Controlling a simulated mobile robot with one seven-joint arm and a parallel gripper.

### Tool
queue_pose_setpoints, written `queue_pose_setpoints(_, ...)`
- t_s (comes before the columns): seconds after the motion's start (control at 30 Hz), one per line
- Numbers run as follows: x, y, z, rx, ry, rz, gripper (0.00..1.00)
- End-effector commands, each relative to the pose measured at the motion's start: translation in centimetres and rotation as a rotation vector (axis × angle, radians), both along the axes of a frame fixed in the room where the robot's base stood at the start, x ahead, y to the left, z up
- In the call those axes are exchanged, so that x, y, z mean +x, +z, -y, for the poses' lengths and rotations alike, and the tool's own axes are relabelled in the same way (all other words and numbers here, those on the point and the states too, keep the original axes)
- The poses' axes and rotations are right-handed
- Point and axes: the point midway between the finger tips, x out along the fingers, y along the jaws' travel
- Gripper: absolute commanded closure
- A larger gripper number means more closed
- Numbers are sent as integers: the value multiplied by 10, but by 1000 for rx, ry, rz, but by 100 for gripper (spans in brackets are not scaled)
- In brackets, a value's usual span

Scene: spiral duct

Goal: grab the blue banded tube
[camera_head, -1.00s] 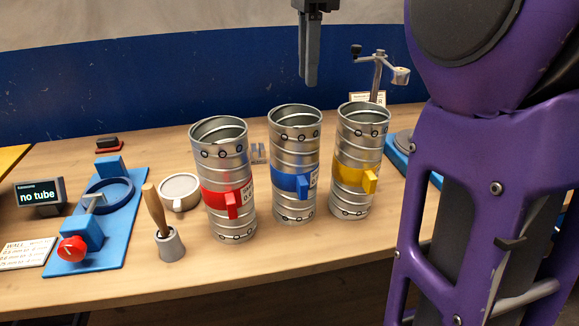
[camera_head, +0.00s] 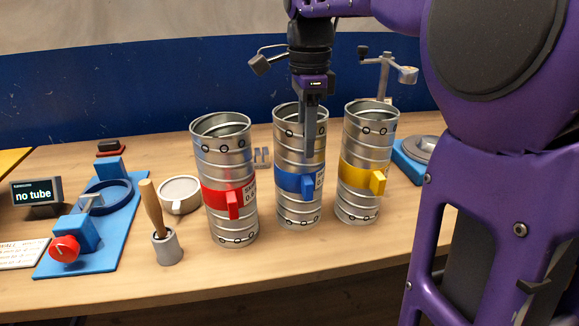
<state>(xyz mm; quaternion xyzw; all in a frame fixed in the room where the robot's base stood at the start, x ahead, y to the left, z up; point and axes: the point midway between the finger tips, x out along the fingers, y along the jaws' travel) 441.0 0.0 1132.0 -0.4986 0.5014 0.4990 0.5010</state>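The blue banded tube (camera_head: 287,212) stands upright on the table, between the red banded tube (camera_head: 231,221) and the yellow banded tube (camera_head: 353,208). It is ribbed silver metal with a blue band and a blue block (camera_head: 308,187) sticking out at the front. My gripper (camera_head: 312,150) points down and overlaps the upper right part of the blue banded tube, with its fingertips just above the blue block in the picture. I cannot tell whether it touches the tube. The fingers overlap in this view, so their gap does not show.
A small crank stand (camera_head: 385,75) is behind right. The front table strip is clear.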

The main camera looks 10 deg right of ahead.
Motion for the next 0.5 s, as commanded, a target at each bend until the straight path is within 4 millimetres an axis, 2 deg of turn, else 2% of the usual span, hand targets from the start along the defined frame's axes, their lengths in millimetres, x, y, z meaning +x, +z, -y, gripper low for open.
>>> queue_pose_setpoints(0.07, -1, -9, 0, -1, 0, -1, 61)
queue_pose_setpoints(0.27, 0, -9, 0, -1, 1, 1, 61)
queue_pose_setpoints(0.37, 0, -9, 0, -1, 1, 1, 76)
queue_pose_setpoints(0.5, 0, -9, 0, -1, 1, 1, 100)
